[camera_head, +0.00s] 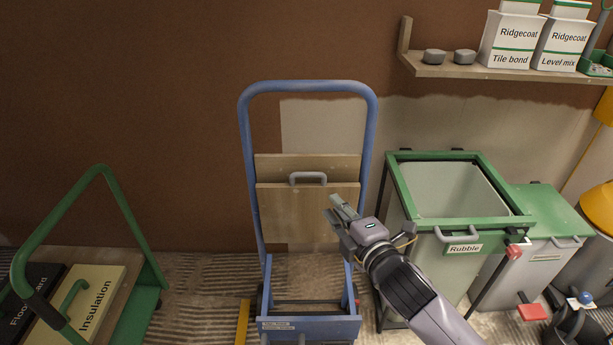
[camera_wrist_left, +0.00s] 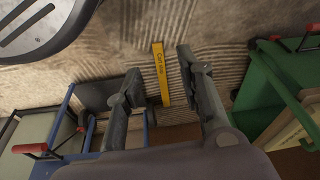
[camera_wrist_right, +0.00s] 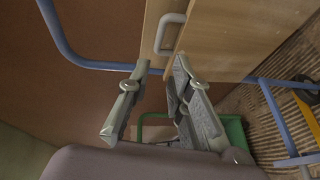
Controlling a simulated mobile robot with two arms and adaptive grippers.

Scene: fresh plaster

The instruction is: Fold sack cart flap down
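The blue sack cart (camera_head: 371,130) stands upright against the wall in the head view. Its wooden flap (camera_head: 285,220) is up, flat against the frame, with a grey handle (camera_head: 308,178) at its upper edge. My right gripper (camera_head: 337,209) is in front of the flap's right side, below and right of the handle. The right wrist view shows its fingers (camera_wrist_right: 155,75) apart and empty, with the handle (camera_wrist_right: 168,35) beyond their tips, not between them. My left gripper (camera_wrist_left: 160,80) is open and empty in the left wrist view, above the floor; the head view does not show it.
A yellow cart stop (camera_head: 242,322) lies left of the cart's base. A green trolley (camera_head: 146,300) with boxed boards stands at left. A green-rimmed rubble bin (camera_head: 461,265) stands close at right. A wooden shelf (camera_head: 500,75) with bags hangs at upper right.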

